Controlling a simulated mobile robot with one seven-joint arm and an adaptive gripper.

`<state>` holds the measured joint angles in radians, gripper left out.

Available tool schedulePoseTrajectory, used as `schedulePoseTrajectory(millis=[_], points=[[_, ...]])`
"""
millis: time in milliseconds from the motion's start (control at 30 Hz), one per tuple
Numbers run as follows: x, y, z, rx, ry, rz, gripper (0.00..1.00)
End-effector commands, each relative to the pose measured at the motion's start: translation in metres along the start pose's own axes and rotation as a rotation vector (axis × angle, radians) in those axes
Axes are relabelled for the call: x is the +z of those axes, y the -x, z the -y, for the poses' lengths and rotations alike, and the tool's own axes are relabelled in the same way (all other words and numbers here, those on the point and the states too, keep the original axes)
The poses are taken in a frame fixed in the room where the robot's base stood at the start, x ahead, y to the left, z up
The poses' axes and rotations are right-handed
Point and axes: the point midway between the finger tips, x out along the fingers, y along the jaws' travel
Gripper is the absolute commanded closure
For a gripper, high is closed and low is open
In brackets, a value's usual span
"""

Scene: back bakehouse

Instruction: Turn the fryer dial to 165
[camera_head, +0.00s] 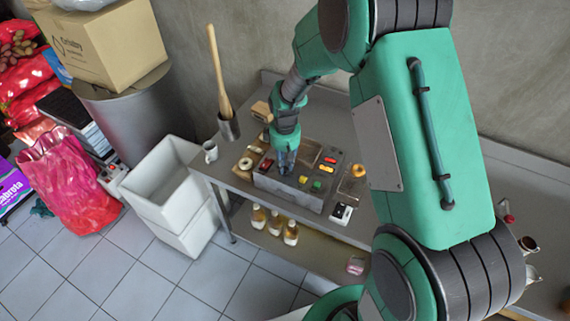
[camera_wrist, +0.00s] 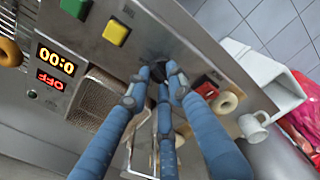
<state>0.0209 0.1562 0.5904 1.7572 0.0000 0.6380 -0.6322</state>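The fryer's control panel (camera_head: 313,198) is a grey box on the steel worktop, with coloured buttons and small displays. My gripper (camera_head: 285,164) points down onto this panel in the head view. In the wrist view, the three blue fingers of my gripper (camera_wrist: 158,77) come together around a small dark knob, apparently the fryer dial (camera_wrist: 156,71). The fingertips hide most of the dial, so its pointer and scale cannot be read. Whether the fingertips press on it cannot be told. The display (camera_wrist: 56,61) shows 00:0, and a red readout (camera_wrist: 50,79) below reads OFF.
A yellow button (camera_wrist: 116,32), a green button (camera_wrist: 75,7) and a red switch (camera_wrist: 206,87) sit near the fingers. A white mug (camera_wrist: 253,125) and a pale ring (camera_wrist: 225,102) lie beyond. Bottles (camera_head: 274,222) stand on the lower shelf. A white bin (camera_head: 163,180) stands left.

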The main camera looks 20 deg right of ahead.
Motion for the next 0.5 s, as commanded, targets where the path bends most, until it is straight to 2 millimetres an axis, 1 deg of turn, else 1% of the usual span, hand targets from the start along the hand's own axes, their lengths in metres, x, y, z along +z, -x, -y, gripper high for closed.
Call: schedulePoseTrajectory(millis=[33, 67, 500], points=[[0.0000, 0.0001, 0.0000, 0.000, 0.000, 0.000, 0.95], [0.0000, 0.0001, 0.0000, 0.000, 0.000, 0.000, 1.00], [0.0001, 0.0003, 0.0001, 0.000, -0.036, 0.000, 1.00]])
